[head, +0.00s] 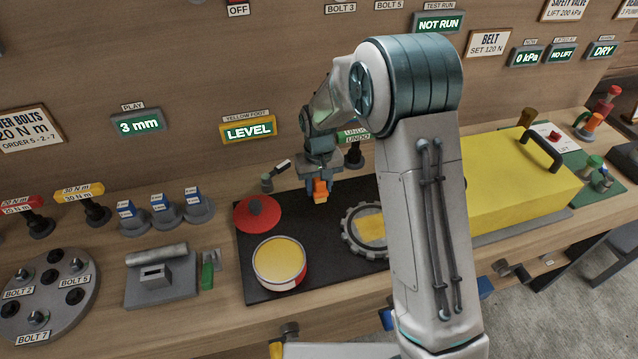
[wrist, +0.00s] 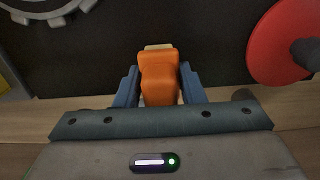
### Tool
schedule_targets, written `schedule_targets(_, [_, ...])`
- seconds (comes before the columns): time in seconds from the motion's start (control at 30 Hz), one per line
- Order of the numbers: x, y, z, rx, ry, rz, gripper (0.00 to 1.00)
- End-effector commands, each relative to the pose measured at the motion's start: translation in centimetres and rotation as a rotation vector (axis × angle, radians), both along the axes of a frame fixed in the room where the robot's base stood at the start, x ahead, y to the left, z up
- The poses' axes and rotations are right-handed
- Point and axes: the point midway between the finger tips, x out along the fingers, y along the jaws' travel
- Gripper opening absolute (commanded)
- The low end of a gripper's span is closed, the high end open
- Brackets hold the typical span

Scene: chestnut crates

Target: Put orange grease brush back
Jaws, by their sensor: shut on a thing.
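The orange grease brush (head: 320,190) is in my gripper (head: 319,182), above the back part of a black mat (head: 330,228). In the wrist view the orange brush (wrist: 159,75) sits between the two blue fingers of my gripper (wrist: 159,85), which are shut on it. A pale tip shows at the brush's far end. On the mat below stand a round tin with yellow content (head: 279,262), a red disc-shaped lid with a dark knob (head: 257,213) and a grey gear (head: 362,230). My arm hides part of the mat's right side.
A small dark stand with a pale-tipped piece (head: 274,177) is just left of my gripper. A black knob post (head: 354,155) stands behind right. A yellow box (head: 515,185) with a black handle is right. Bolt plate (head: 50,290) and grey fixture (head: 160,275) are left.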

Motion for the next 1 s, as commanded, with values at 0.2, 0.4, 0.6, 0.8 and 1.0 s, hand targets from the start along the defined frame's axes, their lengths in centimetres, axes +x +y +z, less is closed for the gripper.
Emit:
schedule_targets(0.2, [0.0,0.0,-0.4,0.000,0.000,0.000,0.39])
schedule_targets(0.4, [0.0,0.0,-0.3,0.000,0.000,0.000,0.58])
schedule_targets(0.6, [0.0,0.0,0.0,0.000,0.000,0.000,0.58])
schedule_targets(0.8, [0.1,0.0,2.4,0.001,-0.004,0.000,0.58])
schedule_targets(1.0, [0.1,0.0,6.9,0.001,-0.005,0.001,0.58])
